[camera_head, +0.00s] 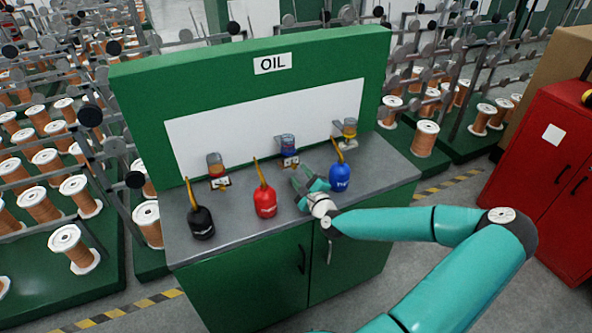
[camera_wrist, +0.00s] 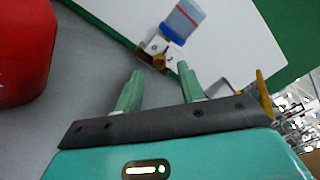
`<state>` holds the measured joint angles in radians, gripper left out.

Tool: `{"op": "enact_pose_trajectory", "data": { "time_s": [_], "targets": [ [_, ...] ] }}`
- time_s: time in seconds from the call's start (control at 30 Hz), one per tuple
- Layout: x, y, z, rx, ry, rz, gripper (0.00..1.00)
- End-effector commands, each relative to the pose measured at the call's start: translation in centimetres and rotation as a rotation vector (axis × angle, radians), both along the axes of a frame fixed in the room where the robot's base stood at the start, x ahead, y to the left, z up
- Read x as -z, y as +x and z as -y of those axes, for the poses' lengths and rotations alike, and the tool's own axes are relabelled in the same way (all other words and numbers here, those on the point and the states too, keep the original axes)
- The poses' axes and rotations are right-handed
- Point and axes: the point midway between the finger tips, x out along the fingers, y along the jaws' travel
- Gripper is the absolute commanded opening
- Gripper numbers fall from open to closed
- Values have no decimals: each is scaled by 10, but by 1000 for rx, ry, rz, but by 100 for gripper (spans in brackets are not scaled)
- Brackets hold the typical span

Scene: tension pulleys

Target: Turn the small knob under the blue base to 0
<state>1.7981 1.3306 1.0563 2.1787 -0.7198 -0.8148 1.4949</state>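The blue base (camera_head: 288,152) belongs to the middle of three small cups on the white back panel. In the wrist view the blue base (camera_wrist: 173,34) carries a clear cup, which appears tilted. Below it are a pale metal plate with dark marks and a small brass-coloured knob (camera_wrist: 153,60); the scale figures are too small to read. My gripper (camera_wrist: 160,68) is open and empty, its two green fingers apart and pointing toward the knob. The knob shows between the fingertips, a little beyond them, with no visible contact. In the head view my gripper (camera_head: 308,180) is over the counter.
A red oil can (camera_head: 264,201) stands left of my gripper and a blue oil can (camera_head: 340,177) close on its right. A black can (camera_head: 201,222) is farther left. Cups with red (camera_head: 217,170) and yellow (camera_head: 349,130) parts flank the blue one. The grey counter (camera_head: 235,225) is otherwise clear.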

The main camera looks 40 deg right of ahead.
Motion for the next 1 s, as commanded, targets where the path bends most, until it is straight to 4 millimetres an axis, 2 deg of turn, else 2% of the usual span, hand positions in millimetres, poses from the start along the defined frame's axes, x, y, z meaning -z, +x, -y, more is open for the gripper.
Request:
{"op": "enact_pose_trajectory", "data": {
  "time_s": [0.03,0.2,0.3,0.57,0.77,1.0],
  "targets": [
    [0,10,1,-2,0,0,39],
    [0,31,8,-1,0,1,39],
    [0,37,10,0,1,0,39],
    [0,38,11,0,1,0,39],
    [0,37,11,-1,1,0,2],
    [0,37,10,-1,-6,-2,0]
  ]
}}
